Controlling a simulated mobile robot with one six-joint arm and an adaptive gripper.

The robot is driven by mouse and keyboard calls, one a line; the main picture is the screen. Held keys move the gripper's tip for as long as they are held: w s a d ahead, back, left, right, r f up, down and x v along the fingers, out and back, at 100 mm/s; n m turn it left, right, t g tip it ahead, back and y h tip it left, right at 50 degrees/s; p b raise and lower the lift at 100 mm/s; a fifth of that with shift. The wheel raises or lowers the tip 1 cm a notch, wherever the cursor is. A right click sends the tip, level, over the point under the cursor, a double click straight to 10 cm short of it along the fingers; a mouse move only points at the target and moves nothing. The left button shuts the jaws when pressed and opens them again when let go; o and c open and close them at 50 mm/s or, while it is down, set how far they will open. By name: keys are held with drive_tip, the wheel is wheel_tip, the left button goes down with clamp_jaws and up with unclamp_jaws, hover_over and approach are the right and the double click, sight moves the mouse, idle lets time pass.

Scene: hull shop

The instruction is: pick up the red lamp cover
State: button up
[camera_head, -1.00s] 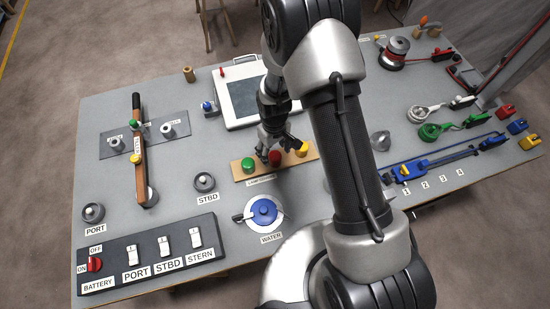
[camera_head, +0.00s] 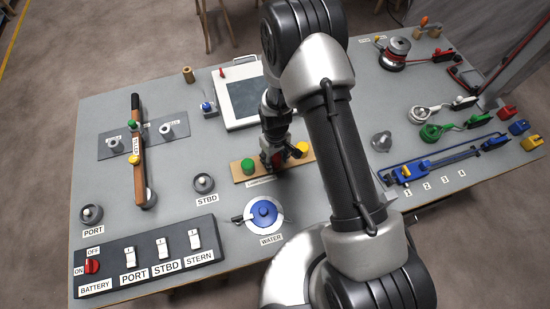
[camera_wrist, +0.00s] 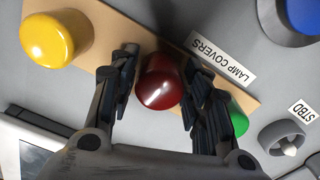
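The red lamp cover (camera_wrist: 160,82) is a dark red dome on the wooden board labelled "LAMP COVERS" in the wrist view. My gripper (camera_wrist: 160,85) has one finger on each side of it. The left finger shows a small gap or light contact, which I cannot tell apart; the fingers are not clearly closed on it. In the head view my gripper (camera_head: 273,158) is over the middle of the board and mostly hides the red cover. The green lamp cover (camera_head: 248,167) and the yellow lamp cover (camera_head: 302,149) sit at either side.
The wooden board (camera_head: 240,179) lies on the grey bench (camera_head: 115,225). The blue water cap (camera_head: 264,211) is in front and the tablet-like screen (camera_head: 228,119) behind. The STBD knob (camera_head: 203,182) is to the left. The switch panel (camera_head: 148,258) is at front left.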

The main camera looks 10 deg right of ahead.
sight(275, 157)
drive_tip(key=c, duration=0.5)
drive_tip(key=shift+r, duration=0.1)
wheel_tip(275, 157, up, 20)
drive_tip(key=p, duration=0.3)
drive_tip(key=shift+p, duration=0.3)
